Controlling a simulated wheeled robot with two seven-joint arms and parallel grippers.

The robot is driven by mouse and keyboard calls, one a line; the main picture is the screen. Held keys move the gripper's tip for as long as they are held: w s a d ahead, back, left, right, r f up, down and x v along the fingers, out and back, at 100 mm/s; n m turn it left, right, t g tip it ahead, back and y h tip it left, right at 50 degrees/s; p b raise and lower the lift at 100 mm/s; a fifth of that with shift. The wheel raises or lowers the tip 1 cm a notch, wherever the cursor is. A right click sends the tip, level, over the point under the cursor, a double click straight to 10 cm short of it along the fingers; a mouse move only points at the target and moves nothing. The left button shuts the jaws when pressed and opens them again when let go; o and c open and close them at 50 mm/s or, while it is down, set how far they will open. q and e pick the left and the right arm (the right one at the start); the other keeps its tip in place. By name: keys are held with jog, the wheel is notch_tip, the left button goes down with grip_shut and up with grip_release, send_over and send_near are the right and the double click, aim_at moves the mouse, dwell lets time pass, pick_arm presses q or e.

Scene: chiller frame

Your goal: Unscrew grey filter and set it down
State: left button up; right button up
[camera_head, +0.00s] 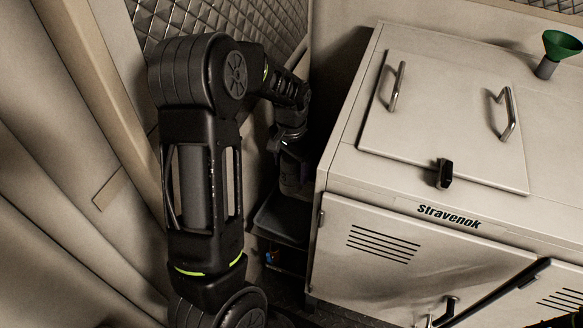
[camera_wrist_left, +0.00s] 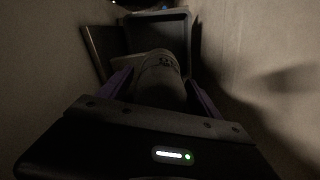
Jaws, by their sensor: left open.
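A dark grey cylinder, which looks like the grey filter (camera_head: 290,183), is in the shadowed gap left of the white cabinet. It also shows in the left wrist view (camera_wrist_left: 162,72), between the two purple fingers. My left gripper (camera_wrist_left: 160,92) is open, with one finger on each side of the cylinder; whether they touch it I cannot tell. In the head view my left arm reaches down into the gap, and its gripper (camera_head: 288,150) is at the cylinder's upper end. The cylinder's far end and any thread are too dark to see. My right gripper is not in view.
A dark tray (camera_head: 280,226) lies low in the gap, below the cylinder. The white Stravenok cabinet (camera_head: 345,190) closely bounds the gap on the right, and a pale wall (camera_head: 110,120) stands on the left. A green funnel (camera_head: 562,44) stands on the cabinet top.

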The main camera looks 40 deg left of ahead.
pick_arm(q)
jog(key=m, duration=1.1)
jog(key=c, duration=1.4)
